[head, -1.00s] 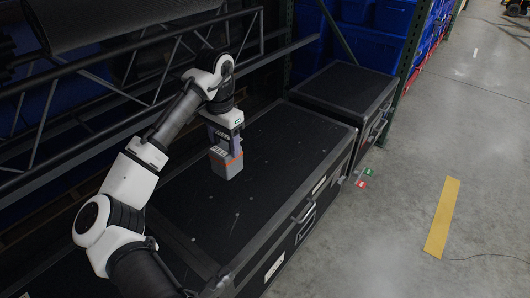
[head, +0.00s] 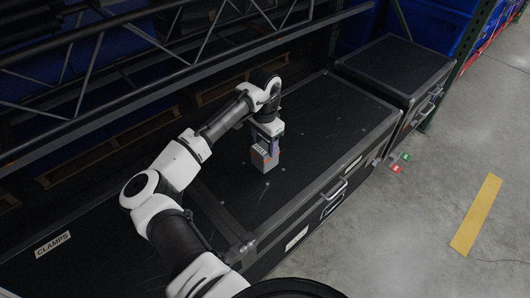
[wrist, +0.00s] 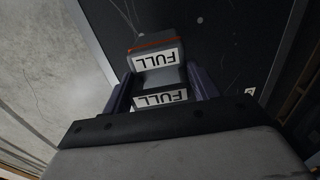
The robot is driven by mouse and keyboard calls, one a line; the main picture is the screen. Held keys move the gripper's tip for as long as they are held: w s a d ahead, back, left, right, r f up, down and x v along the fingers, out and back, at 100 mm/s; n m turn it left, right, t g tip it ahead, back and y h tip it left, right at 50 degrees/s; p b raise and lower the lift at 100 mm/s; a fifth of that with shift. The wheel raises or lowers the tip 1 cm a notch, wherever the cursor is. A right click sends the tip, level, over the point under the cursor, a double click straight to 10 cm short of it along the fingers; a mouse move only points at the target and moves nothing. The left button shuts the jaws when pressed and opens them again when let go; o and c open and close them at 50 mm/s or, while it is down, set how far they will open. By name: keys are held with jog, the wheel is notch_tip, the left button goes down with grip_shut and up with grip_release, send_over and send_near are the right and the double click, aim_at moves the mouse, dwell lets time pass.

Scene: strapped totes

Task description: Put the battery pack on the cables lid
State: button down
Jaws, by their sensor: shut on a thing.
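The battery pack (head: 264,161) is a grey block with an orange band and a white label. In the wrist view the pack (wrist: 154,47) shows the word FULL. My gripper (head: 266,145) is shut on its upper part and holds it roughly upright over the middle black case lid (head: 310,143). In the wrist view my gripper's fingers (wrist: 160,86) lie on both sides of the pack. I cannot tell whether its bottom touches the lid. No cables label can be read; a white label (head: 297,238) on this case's front is too small to read.
A lid marked CLAMPS (head: 53,243) lies at the left, bare where visible. A smaller black case (head: 393,65) stands at the far right end. Metal truss (head: 110,65) hangs behind the cases. Concrete floor is open at right.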

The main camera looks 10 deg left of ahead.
aim_at(265, 154)
jog(key=shift+f, duration=2.65)
jog(key=shift+f, duration=0.15)
jog(key=shift+c, duration=2.1)
grip_release()
jog(key=shift+f, duration=0.1)
notch_tip(265, 154, up, 12)
jog(key=shift+r+b, duration=0.2)
jog(key=shift+b, duration=0.45)
